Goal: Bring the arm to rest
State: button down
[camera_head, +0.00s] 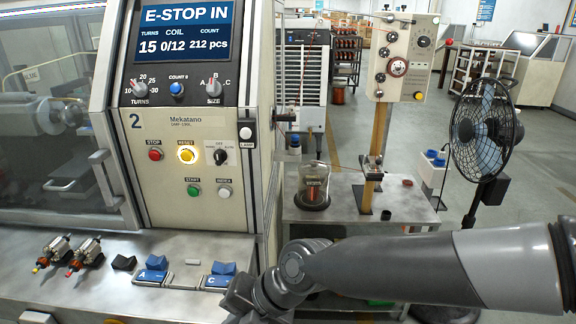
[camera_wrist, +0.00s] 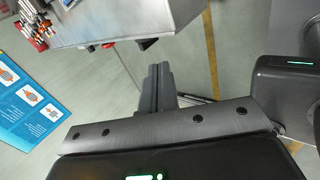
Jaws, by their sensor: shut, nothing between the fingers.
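My arm reaches in from the right of the head view, and my gripper (camera_head: 235,300) is low, in front of the machine's shelf edge. In the wrist view my gripper (camera_wrist: 158,72) shows its two fingers together, shut and empty, above the floor. The winding machine panel (camera_head: 195,150) stands behind it. Its screen (camera_head: 182,35) reads "E-STOP IN", and the yellow RESET button (camera_head: 187,154) is lit.
The metal shelf (camera_head: 110,290) bears two armatures (camera_head: 70,255) and blue-topped blocks A (camera_head: 152,270) and C (camera_head: 222,270). A side table (camera_head: 405,205) holds a glass-covered coil (camera_head: 314,187). A black fan (camera_head: 483,130) stands right. A blue poster (camera_wrist: 28,95) shows in the wrist view.

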jog(key=d+r+m+t+h, duration=0.2)
jog(key=d+r+m+h, duration=0.1)
jog(key=d+m, duration=1)
jog(key=d+r+m+t+h, duration=0.3)
jog(key=d+m, duration=1)
jog(key=m, duration=0.9)
jog(key=shift+s+d+h, duration=0.15)
jog(key=shift+d+h, duration=0.05)
jog(key=shift+h, duration=0.6)
jog(key=c, duration=2.2)
grip_release()
